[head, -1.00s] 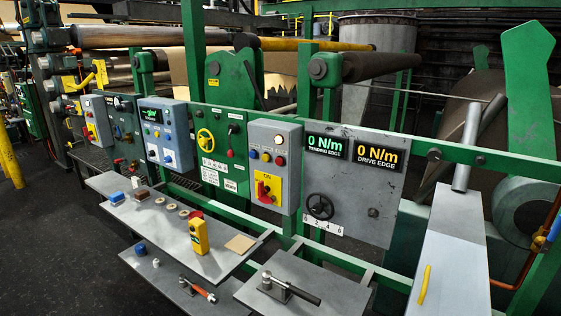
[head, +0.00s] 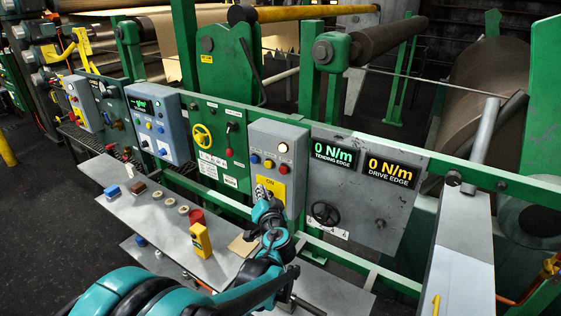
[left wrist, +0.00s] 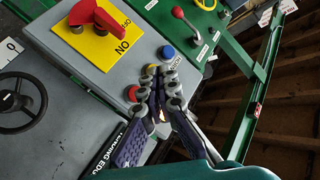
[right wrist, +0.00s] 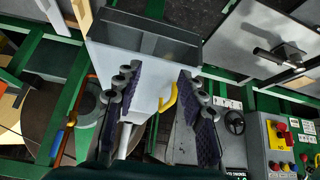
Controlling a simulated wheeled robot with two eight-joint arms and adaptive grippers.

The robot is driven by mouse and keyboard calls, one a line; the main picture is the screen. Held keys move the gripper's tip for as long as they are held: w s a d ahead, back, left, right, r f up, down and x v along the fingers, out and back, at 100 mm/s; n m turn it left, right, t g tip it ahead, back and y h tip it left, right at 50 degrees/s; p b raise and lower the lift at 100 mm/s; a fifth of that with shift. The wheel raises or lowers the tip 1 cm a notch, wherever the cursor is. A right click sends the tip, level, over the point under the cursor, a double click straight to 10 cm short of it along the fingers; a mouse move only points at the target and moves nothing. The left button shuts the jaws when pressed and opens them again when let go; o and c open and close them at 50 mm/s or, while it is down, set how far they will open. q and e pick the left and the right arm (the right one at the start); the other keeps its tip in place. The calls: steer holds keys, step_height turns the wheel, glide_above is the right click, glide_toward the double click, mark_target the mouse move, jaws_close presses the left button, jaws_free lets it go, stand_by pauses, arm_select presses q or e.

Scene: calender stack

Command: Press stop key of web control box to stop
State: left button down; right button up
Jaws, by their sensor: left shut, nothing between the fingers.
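The grey control box (head: 291,134) has a yellow ON/OFF plate, a row of small buttons and a lit white lamp (head: 283,147). A blue button (head: 255,158) and a red button (head: 268,163) show above the plate. In the left wrist view, a red button (left wrist: 133,93) and a blue button (left wrist: 168,52) lie either side of my left gripper (left wrist: 158,76). It is shut and empty, its tips close to the button row. Contact is unclear. The red rotary switch (left wrist: 97,17) is clear there. My right gripper (right wrist: 157,80) is open and empty.
A grey panel (head: 350,205) with two displays reading 0 N/m and a black handwheel stands right of the box.

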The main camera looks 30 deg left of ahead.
mark_target(284, 169)
arm_select(q)
steer(key=shift+s+d, duration=0.1)
steer(key=shift+s, duration=0.05)
steer(key=w+b, duration=0.1)
steer(key=w, duration=0.8)
steer(key=shift+d, duration=0.3)
stand_by(1.3)
steer(key=shift+w, duration=0.35)
steer(key=shift+w+d, duration=0.1)
steer(key=shift+w, duration=0.45)
stand_by(0.8)
steer(key=shift+s, duration=1)
